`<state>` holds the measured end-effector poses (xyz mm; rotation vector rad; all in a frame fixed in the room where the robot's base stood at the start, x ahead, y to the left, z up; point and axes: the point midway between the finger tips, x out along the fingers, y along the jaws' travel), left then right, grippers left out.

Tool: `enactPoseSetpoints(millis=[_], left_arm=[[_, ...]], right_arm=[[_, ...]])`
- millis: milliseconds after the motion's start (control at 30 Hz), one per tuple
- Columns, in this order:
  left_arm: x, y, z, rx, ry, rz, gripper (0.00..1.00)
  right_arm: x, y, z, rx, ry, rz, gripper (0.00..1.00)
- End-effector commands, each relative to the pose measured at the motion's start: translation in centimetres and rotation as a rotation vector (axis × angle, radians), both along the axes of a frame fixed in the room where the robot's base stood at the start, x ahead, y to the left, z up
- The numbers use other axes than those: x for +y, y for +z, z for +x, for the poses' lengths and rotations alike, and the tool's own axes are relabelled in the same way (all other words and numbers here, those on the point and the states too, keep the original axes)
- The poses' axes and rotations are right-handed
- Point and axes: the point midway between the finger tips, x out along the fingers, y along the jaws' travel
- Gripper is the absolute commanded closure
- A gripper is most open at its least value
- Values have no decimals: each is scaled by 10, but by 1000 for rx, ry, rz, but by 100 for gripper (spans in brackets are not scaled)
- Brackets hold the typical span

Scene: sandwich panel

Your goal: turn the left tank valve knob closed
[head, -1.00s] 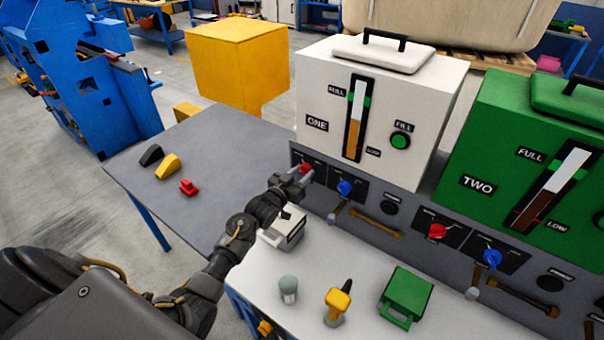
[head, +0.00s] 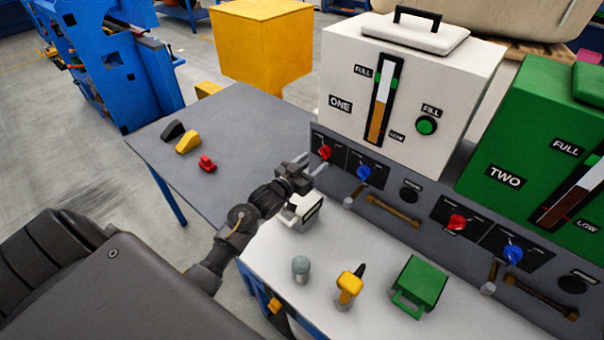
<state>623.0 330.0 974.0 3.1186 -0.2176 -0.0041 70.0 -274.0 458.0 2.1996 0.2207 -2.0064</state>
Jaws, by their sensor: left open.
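The left tank (head: 440,75) is white and marked ONE. On the grey panel (head: 385,190) below it are a red knob (head: 325,153) and, to its right, a blue knob (head: 364,172). I cannot tell from the labels which one is the valve. My left gripper (head: 314,167) is open and empty, just in front of and below the red knob, with a small gap between them. The red knob is in plain view and looks tilted; the print around it is too small to read. My right gripper is not in view.
The green tank TWO (head: 530,150) stands at the right, with its own red knob (head: 457,222) and blue knob (head: 513,254). A brass handle (head: 393,211) juts from the panel. A grey cup (head: 300,268), yellow tool (head: 348,288) and green box (head: 418,283) stand on the white bench.

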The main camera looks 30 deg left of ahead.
Motion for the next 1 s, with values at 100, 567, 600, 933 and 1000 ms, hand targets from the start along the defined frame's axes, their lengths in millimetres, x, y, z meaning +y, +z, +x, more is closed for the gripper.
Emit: enactPoseSetpoints(millis=[100,567,600,933,1000], left_arm=[[4,-3,-24,1,0,2,43],[8,0,-58,0,0,-1,43],[8,0,-58,0,0,-1,43],[8,0,-57,0,0,-1,43],[8,0,-57,0,0,-1,43]], right_arm=[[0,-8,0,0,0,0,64],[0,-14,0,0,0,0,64],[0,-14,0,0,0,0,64],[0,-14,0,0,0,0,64],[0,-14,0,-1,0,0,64]])
